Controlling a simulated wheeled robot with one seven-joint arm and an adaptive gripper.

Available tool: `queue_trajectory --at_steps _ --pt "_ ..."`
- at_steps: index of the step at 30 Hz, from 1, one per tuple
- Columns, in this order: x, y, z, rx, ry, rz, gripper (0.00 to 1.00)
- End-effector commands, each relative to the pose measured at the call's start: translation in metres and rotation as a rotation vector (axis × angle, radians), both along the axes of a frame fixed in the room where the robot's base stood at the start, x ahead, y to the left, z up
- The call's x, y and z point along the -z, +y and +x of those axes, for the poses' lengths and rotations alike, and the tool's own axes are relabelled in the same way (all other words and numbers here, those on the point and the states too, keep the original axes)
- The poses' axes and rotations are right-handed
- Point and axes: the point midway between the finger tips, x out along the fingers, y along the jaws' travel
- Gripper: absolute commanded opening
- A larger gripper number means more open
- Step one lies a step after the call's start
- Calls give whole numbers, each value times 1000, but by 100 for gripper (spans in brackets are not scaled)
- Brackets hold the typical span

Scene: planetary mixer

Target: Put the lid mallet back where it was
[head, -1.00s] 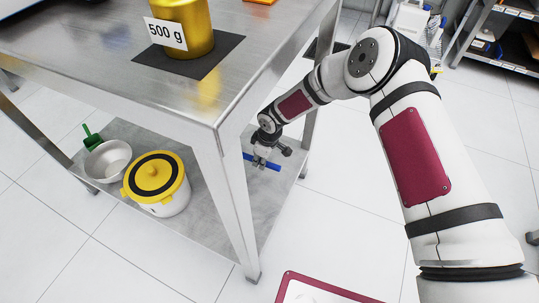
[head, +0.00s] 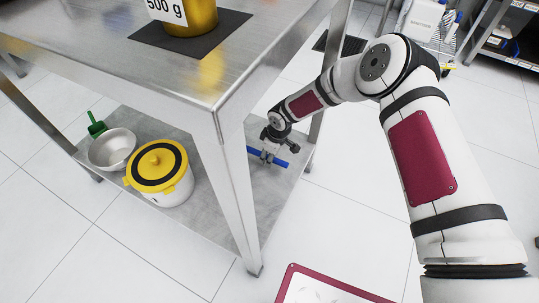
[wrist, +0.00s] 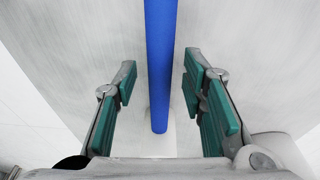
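The lid mallet shows as a blue bar (head: 281,162) at the lower shelf, behind the near table leg in the head view. My gripper (head: 268,151) is right at it and hides its middle; I cannot tell its head from its handle. In the wrist view the blue bar (wrist: 159,65) runs down between the green finger pads. My gripper (wrist: 160,92) is open there, with a gap on both sides of the bar. I cannot tell whether the bar rests on the shelf.
The grey lower shelf (head: 215,217) also holds a yellow-lidded pot (head: 160,172), a metal bowl (head: 112,149) and a green scoop (head: 96,124). The steel tabletop (head: 100,45) and its near leg (head: 232,190) stand close to my arm. A red-edged panel (head: 320,288) lies at the bottom.

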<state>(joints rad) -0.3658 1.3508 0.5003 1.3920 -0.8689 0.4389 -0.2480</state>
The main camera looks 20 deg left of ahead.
Motion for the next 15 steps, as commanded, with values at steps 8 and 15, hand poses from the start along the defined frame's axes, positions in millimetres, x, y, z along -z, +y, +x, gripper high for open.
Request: queue_trajectory --at_steps 8,15 --pt "-2 0 0 0 0 0 38" --pt "-36 -6 0 -1 -3 0 38"
